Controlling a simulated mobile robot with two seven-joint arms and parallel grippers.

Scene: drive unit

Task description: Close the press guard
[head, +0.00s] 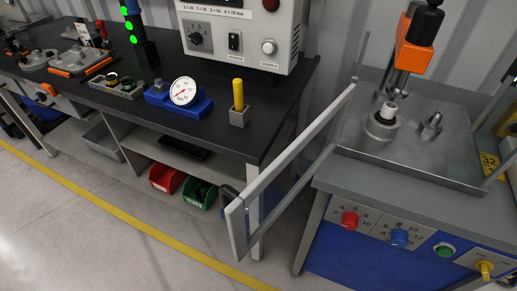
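The press guard (297,147) is a clear panel in a light grey frame. It stands open, swung out from the press to the lower left, with its free edge towards me in front of the dark workbench. A dark handle (228,193) shows near that free edge. The press (416,57) has an orange and black head above a grey base plate (440,165). A round metal fixture (381,122) sits on the plate, and the side of the press facing the guard is uncovered. Neither of my grippers is in view.
The dark workbench (215,125) holds a gauge (183,91), a yellow-handled part (238,95) and a control box (240,30). Red (166,178) and green (200,194) bins sit below. Buttons (400,238) line the press front. The floor at lower left is clear.

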